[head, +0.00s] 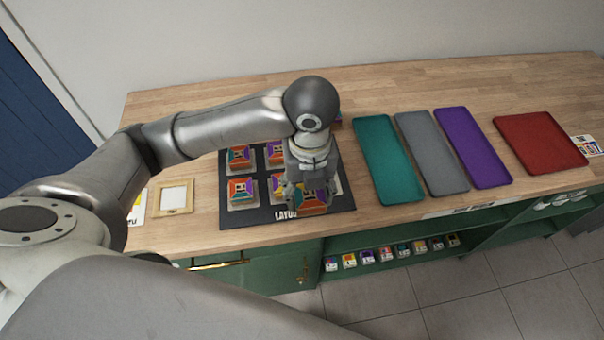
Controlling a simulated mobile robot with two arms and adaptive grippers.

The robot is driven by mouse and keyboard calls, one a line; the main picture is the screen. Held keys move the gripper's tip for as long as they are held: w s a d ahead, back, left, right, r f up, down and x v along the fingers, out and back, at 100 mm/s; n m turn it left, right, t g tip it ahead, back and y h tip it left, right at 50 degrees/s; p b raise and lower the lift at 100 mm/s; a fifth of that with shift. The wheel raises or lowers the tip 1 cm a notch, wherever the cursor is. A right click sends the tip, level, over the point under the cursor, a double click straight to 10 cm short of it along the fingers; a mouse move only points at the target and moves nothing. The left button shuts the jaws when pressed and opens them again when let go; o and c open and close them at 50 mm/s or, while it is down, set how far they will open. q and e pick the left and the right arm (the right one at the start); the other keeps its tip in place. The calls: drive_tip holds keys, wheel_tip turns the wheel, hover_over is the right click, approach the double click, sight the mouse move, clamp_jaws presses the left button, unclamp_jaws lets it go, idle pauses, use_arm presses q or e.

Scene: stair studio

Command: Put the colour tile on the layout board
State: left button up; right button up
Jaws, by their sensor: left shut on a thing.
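The black layout board (238,218) lies on the wooden worktop, with "LAYOUT" lettering partly visible on its front edge. Several multicoloured tiles, such as one at the front left (242,192), sit on it in rows. My left gripper (308,204) is over the front right part of the board, pointing down. It is shut on a colour tile (313,208) with orange and purple faces. The gripper hides part of this tile and some of the board, so I cannot tell whether the tile touches the board. My right gripper is not in view.
Teal (388,165), grey (432,155), purple (472,148) and red (540,143) trays lie empty to the right. A small wooden frame (158,198) lies left of the board. Several small blocks (385,254) stand on the green shelf below.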

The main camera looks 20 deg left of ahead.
use_arm(q)
drive_tip(key=w+f, duration=0.3)
drive_tip(key=w, duration=0.1)
drive_tip(key=w+f+p, duration=0.1)
drive_tip(key=w+f, duration=0.1)
drive_tip(key=w, duration=0.2)
drive_tip(key=w+a+f+p, duration=0.1)
drive_tip(key=w+f, duration=0.2)
drive_tip(key=w, duration=0.1)
drive_tip(key=shift+w+a+f, duration=0.1)
drive_tip(key=shift+w+f, duration=0.25)
drive_tip(key=shift+w, duration=0.05)
drive_tip(key=shift+w+f, duration=0.45)
drive_tip(key=shift+f, duration=0.2)
wheel_tip(320, 180, down, 2)
drive_tip(key=shift+f+p, duration=0.25)
drive_tip(key=shift+p, duration=0.15)
drive_tip(key=shift+f, duration=0.35)
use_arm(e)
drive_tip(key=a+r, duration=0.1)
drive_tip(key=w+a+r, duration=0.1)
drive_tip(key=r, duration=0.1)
use_arm(q)
drive_tip(key=o, duration=1)
drive_tip(key=shift+o, duration=0.2)
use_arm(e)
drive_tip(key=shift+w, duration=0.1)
